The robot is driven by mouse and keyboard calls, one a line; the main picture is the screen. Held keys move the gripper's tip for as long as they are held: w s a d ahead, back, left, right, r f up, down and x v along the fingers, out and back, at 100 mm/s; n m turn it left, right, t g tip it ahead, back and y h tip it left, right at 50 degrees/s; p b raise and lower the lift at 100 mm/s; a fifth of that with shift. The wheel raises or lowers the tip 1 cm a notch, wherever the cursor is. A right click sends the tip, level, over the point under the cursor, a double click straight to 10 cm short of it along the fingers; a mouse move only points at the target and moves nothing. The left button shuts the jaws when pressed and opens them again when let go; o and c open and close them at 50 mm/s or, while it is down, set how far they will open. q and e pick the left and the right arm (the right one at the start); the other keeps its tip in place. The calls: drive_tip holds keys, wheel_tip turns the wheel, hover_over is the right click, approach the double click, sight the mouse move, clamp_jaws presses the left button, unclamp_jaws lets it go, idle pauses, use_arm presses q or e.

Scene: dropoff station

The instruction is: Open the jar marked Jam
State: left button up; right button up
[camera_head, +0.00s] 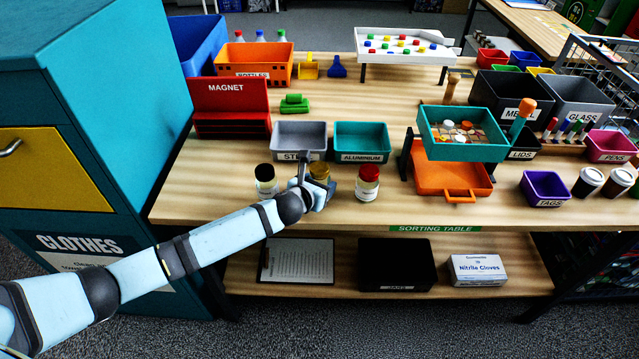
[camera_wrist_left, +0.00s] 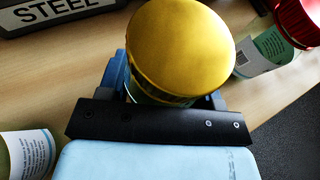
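Three lidded jars stand in a row near the table's front edge. One has a black lid (camera_head: 265,172), one a gold lid (camera_head: 320,170), one a red lid (camera_head: 369,173). Their labels are too small or turned away to read, so I cannot tell which is marked Jam. My left gripper (camera_head: 317,184) is at the gold-lidded jar. In the left wrist view the gold lid (camera_wrist_left: 180,45) sits between its blue fingers, which reach down both sides; whether they press the jar is hidden. The red-lidded jar (camera_wrist_left: 262,50) is at the upper right there. My right gripper is out of view.
Behind the jars stand the grey STEEL bin (camera_head: 299,135) and the teal ALUMINIUM bin (camera_head: 362,135). An orange and teal tray stand (camera_head: 452,178) is to the right. The teal CLOTHES cabinet (camera_head: 90,110) rises at the left. Bare wood lies left of the jars.

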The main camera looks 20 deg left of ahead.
use_arm(q)
drive_tip(key=c, duration=0.4)
drive_tip(key=shift+r, duration=0.5)
wheel_tip(320, 180, up, 19)
drive_tip(key=shift+p, duration=0.7)
drive_tip(key=o, duration=0.3)
drive_tip(key=c, duration=0.5)
drive_tip(key=s+a+y+p, duration=0.1)
drive_tip(key=s+p, duration=0.1)
drive_tip(key=s, duration=0.4)
drive_tip(key=s+a+n+y+p, duration=0.1)
drive_tip(key=s+a+p, duration=0.1)
drive_tip(key=s, duration=0.5)
drive_tip(key=s+a+r+n+p, duration=0.1)
drive_tip(key=s+p, duration=0.1)
drive_tip(key=s, duration=0.4)
drive_tip(key=shift+s+a+y, duration=0.2)
drive_tip(key=shift+a+y, duration=0.2)
